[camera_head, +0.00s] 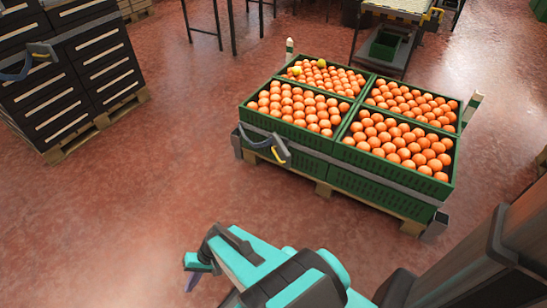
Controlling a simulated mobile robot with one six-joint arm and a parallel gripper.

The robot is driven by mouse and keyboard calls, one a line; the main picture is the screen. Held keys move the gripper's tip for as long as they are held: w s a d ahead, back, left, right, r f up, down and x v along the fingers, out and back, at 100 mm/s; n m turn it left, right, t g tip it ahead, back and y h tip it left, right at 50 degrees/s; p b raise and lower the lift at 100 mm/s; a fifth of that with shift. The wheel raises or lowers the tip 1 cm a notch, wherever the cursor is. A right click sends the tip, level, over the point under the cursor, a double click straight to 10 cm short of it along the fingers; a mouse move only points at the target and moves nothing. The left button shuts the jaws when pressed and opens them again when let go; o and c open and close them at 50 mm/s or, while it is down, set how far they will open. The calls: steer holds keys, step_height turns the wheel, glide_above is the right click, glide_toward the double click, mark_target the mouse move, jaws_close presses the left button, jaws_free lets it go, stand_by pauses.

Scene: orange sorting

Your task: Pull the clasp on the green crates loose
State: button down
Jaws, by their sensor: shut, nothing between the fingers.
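Green crates (343,139) full of oranges stand on a wooden pallet (323,187), with a grey strap (385,182) running around them. The clasp (279,150), dark with a yellow part, sits on the strap at the near left side of the stack. A dark handle or loop hangs beside it. My gripper (193,274) is at the lower left of my teal arm, well below and left of the clasp and apart from it. It is shut and empty. Its fingertips are small and partly hidden by the arm.
Black crates (75,75) with a similar clasp (42,50) stand on a pallet at the upper left. A table (390,50) with a green crate below it is behind the oranges. Red floor between my arm and the green crates is clear.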

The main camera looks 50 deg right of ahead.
steer(key=s+d+f+n+g+h, duration=0.1)
steer(key=s+d+n+g+h, duration=0.1)
steer(key=s, duration=0.4)
steer(key=s+d+f+n+g+h, duration=0.2)
steer(key=s+d+n+g+h, duration=0.1)
steer(key=s+n+g+h, duration=0.1)
steer(key=shift+s+f+n+h, duration=0.15)
steer(key=shift+s+n+h, duration=0.25)
steer(key=shift+s+h, duration=0.5)
steer(key=shift+d, duration=0.15)
